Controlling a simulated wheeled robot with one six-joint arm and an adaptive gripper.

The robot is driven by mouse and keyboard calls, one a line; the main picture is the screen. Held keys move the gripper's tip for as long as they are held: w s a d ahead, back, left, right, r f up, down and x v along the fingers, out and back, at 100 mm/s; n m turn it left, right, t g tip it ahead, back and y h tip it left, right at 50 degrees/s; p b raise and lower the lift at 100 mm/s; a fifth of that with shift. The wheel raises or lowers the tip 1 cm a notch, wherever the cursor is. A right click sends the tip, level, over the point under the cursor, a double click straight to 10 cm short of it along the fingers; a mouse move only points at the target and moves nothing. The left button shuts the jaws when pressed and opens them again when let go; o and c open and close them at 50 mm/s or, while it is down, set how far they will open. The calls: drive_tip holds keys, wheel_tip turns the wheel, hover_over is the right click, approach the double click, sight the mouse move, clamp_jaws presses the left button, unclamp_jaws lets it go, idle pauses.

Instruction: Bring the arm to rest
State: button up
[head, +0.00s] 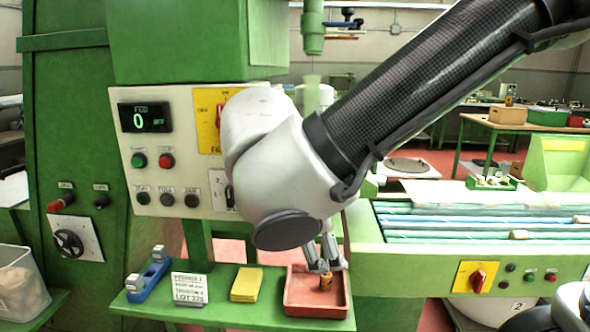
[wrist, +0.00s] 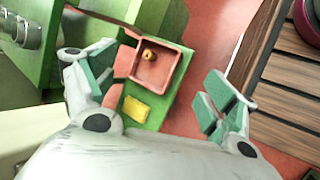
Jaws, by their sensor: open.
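My gripper (head: 326,264) hangs down from my arm at the lower middle of the head view, over a small red tray (head: 318,310). A cork stopper (head: 326,281) stands out in the tray just below the fingertips. In the wrist view my gripper (wrist: 163,97) has its two green-padded fingers spread wide with nothing between them. The wrist view shows the red tray (wrist: 137,66) beyond the fingers, with the cork (wrist: 150,55) inside near its far side, clear of both fingers. My arm crosses the head view from the upper right.
A yellow pad (head: 246,284), a lot sign (head: 189,288) and a blue tool (head: 148,274) share the green shelf left of the tray. A control panel (head: 150,180) stands behind. A clear bin (head: 22,285) is at far left.

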drive_tip(key=s+d+r+m+y, duration=0.1)
drive_tip(key=d+m+y, duration=0.1)
drive_tip(key=d+m, duration=0.6)
drive_tip(key=s+d+r+m+g+y, duration=0.1)
drive_tip(key=d+m, duration=0.8)
drive_tip(key=d, duration=1.4)
drive_tip(key=shift+s+d+g+y, duration=0.25)
drive_tip(key=shift+s+g+y, duration=0.05)
drive_tip(key=shift+s+y, duration=0.3)
drive_tip(key=shift+r, duration=0.1)
